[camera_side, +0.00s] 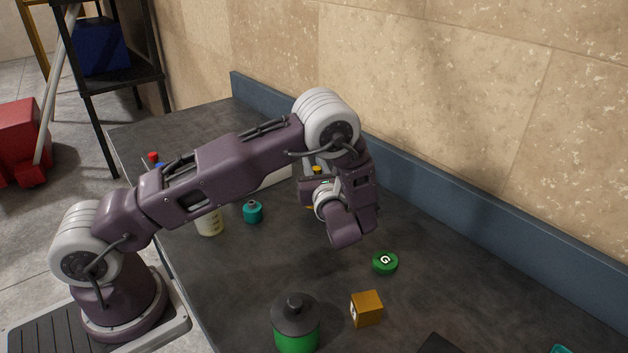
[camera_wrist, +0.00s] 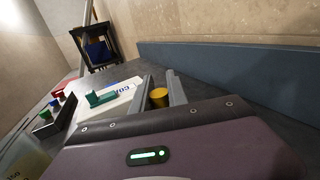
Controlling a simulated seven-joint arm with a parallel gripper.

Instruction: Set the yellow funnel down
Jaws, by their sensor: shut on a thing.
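My gripper (camera_wrist: 161,84) points along the bench, with its two grey fingers on either side of a yellow round piece in the wrist view. This piece appears to be the yellow funnel (camera_wrist: 159,98); only its rounded top and side show, and its lower part is hidden. In the side view, a small yellow top (camera_side: 317,170) shows just behind my wrist. My fingers are mostly hidden there by my own arm, so I cannot tell whether the funnel touches the bench.
A green G disc (camera_side: 385,262), an orange cube (camera_side: 367,308), a green dark-topped jar (camera_side: 296,328), a teal bottle (camera_side: 252,213) and a cream cup (camera_side: 209,224) stand on the bench. A wall borders the back.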

